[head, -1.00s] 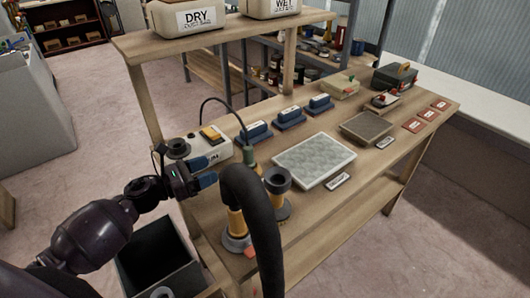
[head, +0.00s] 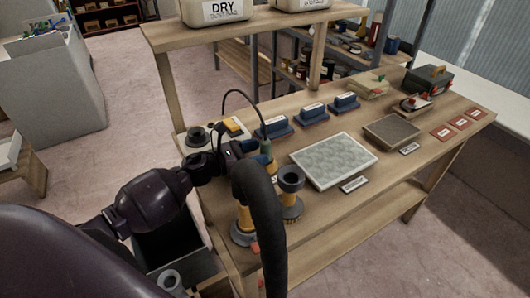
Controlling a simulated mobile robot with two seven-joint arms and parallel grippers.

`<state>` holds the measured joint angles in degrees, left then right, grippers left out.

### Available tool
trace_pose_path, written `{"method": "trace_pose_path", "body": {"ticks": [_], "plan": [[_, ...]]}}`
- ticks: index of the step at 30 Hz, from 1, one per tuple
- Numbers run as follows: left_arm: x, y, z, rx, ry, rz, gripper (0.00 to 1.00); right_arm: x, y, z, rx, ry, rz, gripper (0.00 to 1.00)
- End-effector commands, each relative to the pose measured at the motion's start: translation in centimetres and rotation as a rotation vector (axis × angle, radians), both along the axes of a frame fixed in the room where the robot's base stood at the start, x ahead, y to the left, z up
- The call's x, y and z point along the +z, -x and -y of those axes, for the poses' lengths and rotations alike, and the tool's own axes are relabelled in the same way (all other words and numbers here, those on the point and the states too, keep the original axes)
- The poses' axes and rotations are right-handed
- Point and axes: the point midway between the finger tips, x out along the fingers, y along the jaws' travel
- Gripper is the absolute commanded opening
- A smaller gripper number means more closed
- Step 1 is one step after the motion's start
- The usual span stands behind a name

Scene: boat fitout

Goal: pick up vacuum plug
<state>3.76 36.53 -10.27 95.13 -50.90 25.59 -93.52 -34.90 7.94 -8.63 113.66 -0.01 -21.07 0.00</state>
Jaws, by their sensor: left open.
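The likely vacuum plug is a small grey-green piece (head: 266,148) at the end of a thin black cable (head: 233,93). The cable arcs over from the white box with a yellow switch (head: 235,128) at the bench's left end. My left gripper (head: 258,154) is open, with its blue fingertips at the plug and overlapping it in the picture. I cannot tell whether they touch it. The thick black hose in front hides part of the gripper and what lies below the plug. My right gripper is not in view.
The black hose (head: 264,220) arches up close beside the gripper. Yellow-bodied tools with dark collars (head: 291,180) stand behind it. Blue blocks (head: 277,127), a pale textured plate (head: 334,162) and a dark pad (head: 392,132) lie farther right. A dark open bin (head: 196,266) stands below left.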

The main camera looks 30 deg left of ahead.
Motion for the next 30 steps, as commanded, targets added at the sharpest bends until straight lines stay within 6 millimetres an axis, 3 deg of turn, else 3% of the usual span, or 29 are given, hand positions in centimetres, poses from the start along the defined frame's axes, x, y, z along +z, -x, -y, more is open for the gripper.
{"method": "trace_pose_path", "body": {"ticks": [9, 19, 30], "plan": [[0.0, -3.1, 2.6, -0.001, 0.001, 0.002, 0.59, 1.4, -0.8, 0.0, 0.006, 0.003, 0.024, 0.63], [-0.1, -3.5, 2.9, 0.000, 0.001, 0.001, 0.58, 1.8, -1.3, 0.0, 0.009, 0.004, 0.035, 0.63], [-0.1, -3.4, 2.9, 0.000, 0.001, 0.001, 0.01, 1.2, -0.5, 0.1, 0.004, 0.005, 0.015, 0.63]]}}
